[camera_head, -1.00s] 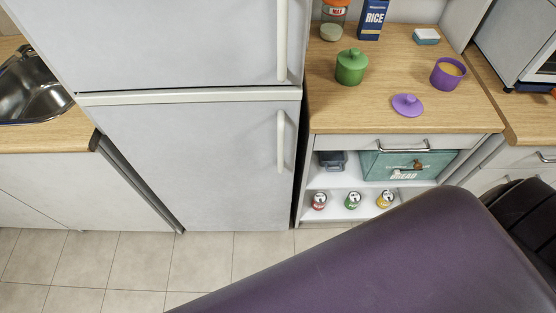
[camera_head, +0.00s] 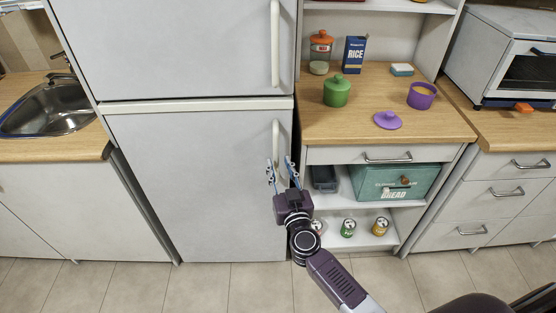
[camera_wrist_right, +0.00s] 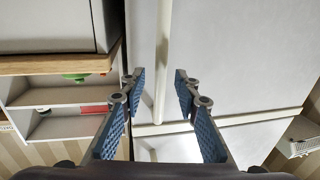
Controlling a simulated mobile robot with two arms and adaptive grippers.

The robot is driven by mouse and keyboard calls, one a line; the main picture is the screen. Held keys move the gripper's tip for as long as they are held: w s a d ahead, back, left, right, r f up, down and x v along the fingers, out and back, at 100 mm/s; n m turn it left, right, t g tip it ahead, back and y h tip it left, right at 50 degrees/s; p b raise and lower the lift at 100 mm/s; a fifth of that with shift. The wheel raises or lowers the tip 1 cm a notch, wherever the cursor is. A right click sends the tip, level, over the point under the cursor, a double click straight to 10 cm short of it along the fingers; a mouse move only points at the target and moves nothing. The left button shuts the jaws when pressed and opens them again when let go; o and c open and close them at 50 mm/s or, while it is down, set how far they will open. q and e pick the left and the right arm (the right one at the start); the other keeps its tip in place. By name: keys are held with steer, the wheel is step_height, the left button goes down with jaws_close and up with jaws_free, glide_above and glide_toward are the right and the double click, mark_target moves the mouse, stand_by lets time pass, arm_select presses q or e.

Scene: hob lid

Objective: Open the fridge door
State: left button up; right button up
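The white fridge has an upper door (camera_head: 170,50) and a lower door (camera_head: 190,180), both shut. The lower door carries a vertical white handle (camera_head: 276,135) near its right edge; the upper door has its own handle (camera_head: 275,45). My right gripper (camera_head: 280,165) is open, in front of the lower part of the lower handle. In the right wrist view the handle (camera_wrist_right: 163,60) runs between and beyond the two spread blue-padded fingers of the gripper (camera_wrist_right: 159,76), with gaps on both sides. I cannot tell how far the fingers are from the door. My left gripper is out of view.
Right of the fridge stands an open shelf unit with a wooden top (camera_head: 450,125), a green teal bread bin (camera_head: 395,182) and cans (camera_head: 348,228). A sink counter (camera_head: 50,150) adjoins on the left. The tiled floor (camera_head: 220,285) before the fridge is clear.

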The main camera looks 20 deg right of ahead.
mark_target(277, 158)
steer(key=w, duration=0.3)
steer(key=shift+w+d+b, duration=0.1)
steer(key=shift+w+b, duration=0.2)
steer(key=shift+w, duration=0.5)
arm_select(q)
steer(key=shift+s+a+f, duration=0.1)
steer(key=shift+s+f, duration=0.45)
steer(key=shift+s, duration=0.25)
arm_select(e)
steer(key=shift+c, duration=0.3)
jaws_close()
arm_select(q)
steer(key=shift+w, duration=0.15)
arm_select(e)
steer(key=shift+s, duration=0.1)
